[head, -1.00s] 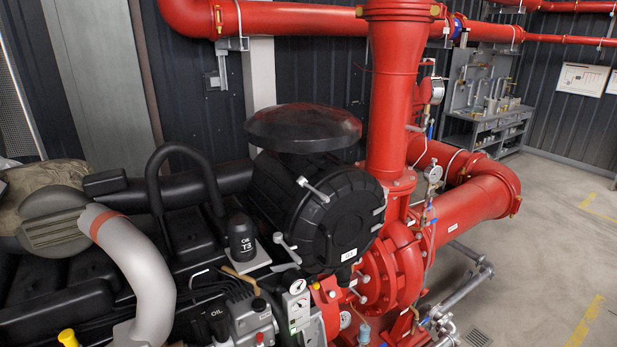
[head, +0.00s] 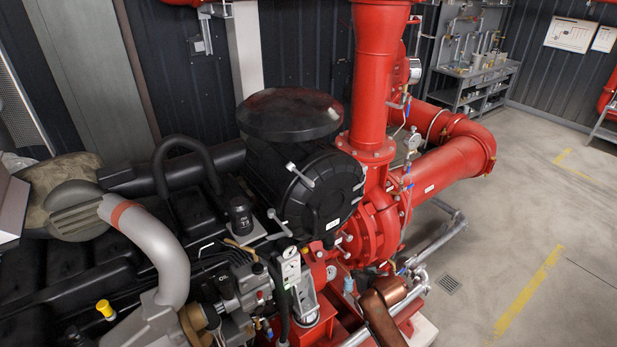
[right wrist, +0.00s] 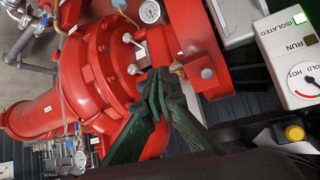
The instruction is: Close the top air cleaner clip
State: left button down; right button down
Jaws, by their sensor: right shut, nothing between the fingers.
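The air cleaner (head: 310,190) is a black ribbed round housing under a wide black cap, left of the red vertical pipe in the head view. The top clip (head: 300,174) is a silver lever on its upper face and stands out from the housing. Another silver lever clip (head: 279,222) sticks out at the lower left. My right gripper (right wrist: 160,78) shows dark green fingers, shut and empty, in front of red pump parts in the right wrist view. In the head view my copper arm part is low, below and right of the air cleaner, apart from it. My left gripper is out of view.
A red pump (head: 378,222) and red pipe (head: 376,90) stand close on the right of the air cleaner. A grey hose (head: 160,245), oil filter (head: 240,212) and gauge panel (head: 291,266) crowd the left and front. Open floor (head: 510,230) lies right.

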jog(key=s+a+r+n+t+y+p, duration=0.1)
jog(key=a+r+p, duration=0.3)
jog(key=r, duration=1.3)
jog(key=s+a+r+n+t+y+p, duration=0.15)
jog(key=a+r, duration=0.35)
jog(key=r, duration=1.2)
jog(key=n+y+p, duration=0.1)
jog(key=n+p, duration=0.2)
jog(key=p, duration=0.2)
send_near(300, 175)
jog(key=s+d+r, duration=0.1)
jog(key=s+r, duration=0.5)
jog(key=r, duration=0.1)
jog(key=w+a+f+p, duration=0.3)
jog(key=w+f, duration=0.4)
jog(key=w, duration=0.1)
jog(key=shift+w+t, duration=0.4)
jog(key=shift+t, duration=0.05)
jog(key=shift+f+m, duration=0.1)
jog(key=shift+m, duration=0.15)
